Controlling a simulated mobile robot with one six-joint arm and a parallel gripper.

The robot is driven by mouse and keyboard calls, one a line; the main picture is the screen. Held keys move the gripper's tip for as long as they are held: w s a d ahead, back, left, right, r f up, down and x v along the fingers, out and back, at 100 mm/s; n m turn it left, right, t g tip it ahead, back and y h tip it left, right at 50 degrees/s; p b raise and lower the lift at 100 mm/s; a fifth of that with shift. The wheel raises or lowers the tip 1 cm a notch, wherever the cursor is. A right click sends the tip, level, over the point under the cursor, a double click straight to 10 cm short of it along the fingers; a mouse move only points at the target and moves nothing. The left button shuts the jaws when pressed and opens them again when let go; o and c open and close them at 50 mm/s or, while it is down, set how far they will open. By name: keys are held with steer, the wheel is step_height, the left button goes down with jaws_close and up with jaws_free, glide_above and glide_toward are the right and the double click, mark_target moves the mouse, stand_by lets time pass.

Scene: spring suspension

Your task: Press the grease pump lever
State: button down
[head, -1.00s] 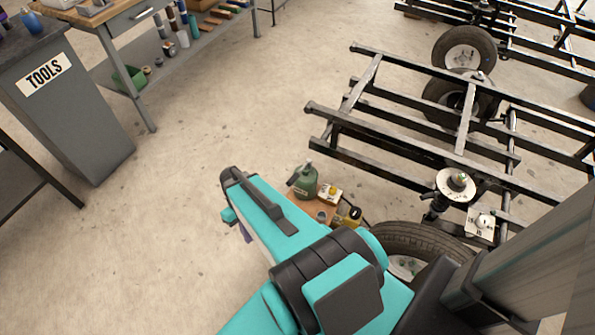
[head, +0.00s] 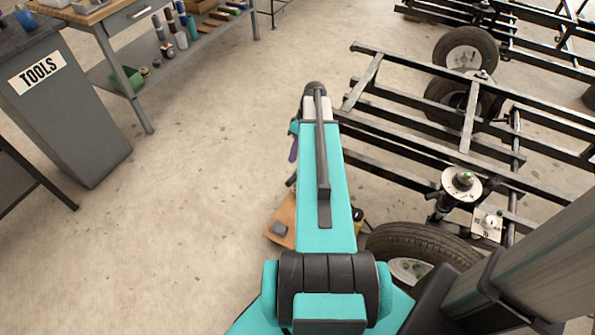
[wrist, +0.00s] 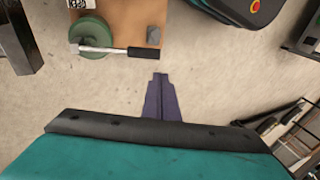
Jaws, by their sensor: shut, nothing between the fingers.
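The green grease pump (wrist: 92,31) is seen from above in the wrist view, at the upper left on a brown board (wrist: 122,14). Its lever (wrist: 100,49) is a silver rod with a black grip (wrist: 143,53) pointing right. My gripper (wrist: 160,76) has dark purple fingers, shut and empty, just below the grip's end in the picture and apart from it. The height between them is hard to judge. In the head view a sliver of my gripper (head: 293,148) shows left of my arm, which hides the pump; part of the board (head: 284,212) shows.
A grey block (wrist: 153,35) sits on the board near the grip. A black trailer frame (head: 410,145) with a tire (head: 415,243) stands right of my arm. The floor to the left is clear up to the TOOLS cabinet (head: 60,110) and workbench (head: 90,15).

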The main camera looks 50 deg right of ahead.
mark_target(292, 177)
steer(key=s+d+r, duration=0.2)
steer(key=d+r, duration=0.1)
steer(key=d, duration=0.2)
steer(key=shift+d+t, duration=0.25)
steer(key=shift+t, duration=0.15)
steer(key=b+x, duration=0.1)
steer(key=x, duration=1.3)
steer(key=shift+w, duration=0.15)
